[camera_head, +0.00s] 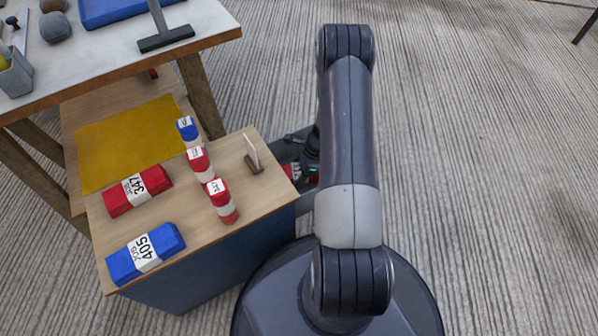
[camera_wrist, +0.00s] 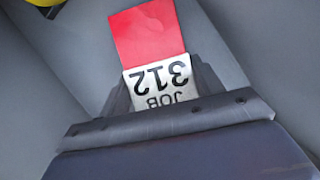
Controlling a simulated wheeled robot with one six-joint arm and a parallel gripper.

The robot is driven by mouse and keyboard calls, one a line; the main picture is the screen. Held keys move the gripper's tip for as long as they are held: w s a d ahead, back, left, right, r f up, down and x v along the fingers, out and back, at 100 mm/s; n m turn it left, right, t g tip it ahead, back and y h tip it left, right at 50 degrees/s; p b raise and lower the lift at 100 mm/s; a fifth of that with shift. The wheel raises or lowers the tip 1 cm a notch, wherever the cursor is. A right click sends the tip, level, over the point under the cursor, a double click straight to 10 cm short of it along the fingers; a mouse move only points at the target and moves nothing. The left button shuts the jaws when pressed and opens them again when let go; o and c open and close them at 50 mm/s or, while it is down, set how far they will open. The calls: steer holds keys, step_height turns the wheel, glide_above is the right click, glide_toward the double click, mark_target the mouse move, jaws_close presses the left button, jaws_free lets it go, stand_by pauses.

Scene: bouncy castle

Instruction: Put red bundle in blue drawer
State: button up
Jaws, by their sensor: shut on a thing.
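My gripper (camera_wrist: 160,92) is shut on a red bundle (camera_wrist: 148,38) with a white band reading JOB 312. In the wrist view, grey-blue walls of the drawer (camera_wrist: 225,40) surround the bundle and gripper; I cannot tell whether the bundle touches the floor. In the head view, the gripper (camera_head: 308,168) is low at the right side of the blue cabinet (camera_head: 205,272), mostly hidden by my arm. A bit of the red bundle (camera_head: 289,171) shows there, beside the cabinet top's edge. Another red bundle (camera_head: 118,203), labelled 347, lies on the cabinet top.
A blue bundle (camera_head: 125,268) labelled 405, banded red and blue cylinders (camera_head: 222,207), and a small card stand (camera_head: 253,166) are on the cabinet top. A yellow mat (camera_head: 125,140) lies behind. A workbench (camera_head: 115,50) stands at upper left. Floor at right is clear.

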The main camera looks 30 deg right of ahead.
steer(key=shift+f, duration=0.15)
steer(key=o, duration=1.1)
steer(key=shift+o, duration=0.2)
steer(key=p+v, duration=0.4)
steer(key=v, duration=0.8)
steer(key=shift+r+p, duration=0.25)
steer(key=shift+p, duration=0.05)
